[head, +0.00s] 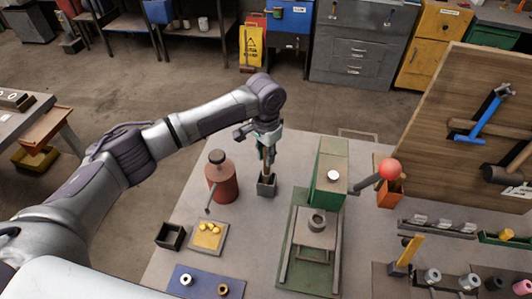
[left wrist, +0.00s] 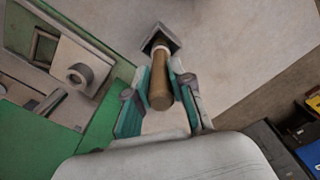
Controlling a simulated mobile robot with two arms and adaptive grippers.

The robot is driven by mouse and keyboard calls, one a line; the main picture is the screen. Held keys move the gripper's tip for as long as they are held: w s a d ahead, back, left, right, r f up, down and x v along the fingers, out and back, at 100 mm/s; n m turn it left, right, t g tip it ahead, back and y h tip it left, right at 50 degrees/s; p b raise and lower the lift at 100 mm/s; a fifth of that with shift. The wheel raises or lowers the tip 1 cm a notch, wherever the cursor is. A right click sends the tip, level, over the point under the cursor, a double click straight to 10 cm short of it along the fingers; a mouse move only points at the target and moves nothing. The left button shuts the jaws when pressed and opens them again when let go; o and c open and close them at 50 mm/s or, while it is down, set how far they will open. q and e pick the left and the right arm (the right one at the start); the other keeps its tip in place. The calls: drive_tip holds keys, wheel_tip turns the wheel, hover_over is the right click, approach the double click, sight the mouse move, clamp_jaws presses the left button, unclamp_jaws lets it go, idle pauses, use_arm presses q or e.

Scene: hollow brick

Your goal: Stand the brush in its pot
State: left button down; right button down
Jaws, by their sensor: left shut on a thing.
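My left gripper (head: 265,142) points down over the far left part of the table and is shut on the brush. In the left wrist view, the brush's brown round handle (left wrist: 160,88) is between the teal fingers (left wrist: 161,103). The brush's far end meets the opening of a dark square pot (head: 266,188), which also shows in the left wrist view (left wrist: 174,35). The pot stands on the table directly below the gripper. How deep the brush's end sits in it is hidden. My right gripper is not in view.
A red-brown can (head: 222,184) with a spout stands just left of the pot. A green press (head: 327,190) with a red-knobbed lever stands to the right. A small dark box (head: 169,236) and a tray of brass pieces (head: 208,240) lie nearer. Bare table surrounds the pot.

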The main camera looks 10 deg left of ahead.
sight(266, 173)
use_arm(q)
drive_tip(key=shift+f+b, duration=0.6)
drive_tip(key=shift+f, duration=1.35)
drive_tip(key=c, duration=0.9)
unclamp_jaws()
drive_tip(key=shift+c, duration=0.2)
wheel_tip(266, 173, up, 12)
drive_tip(key=shift+f, duration=0.15)
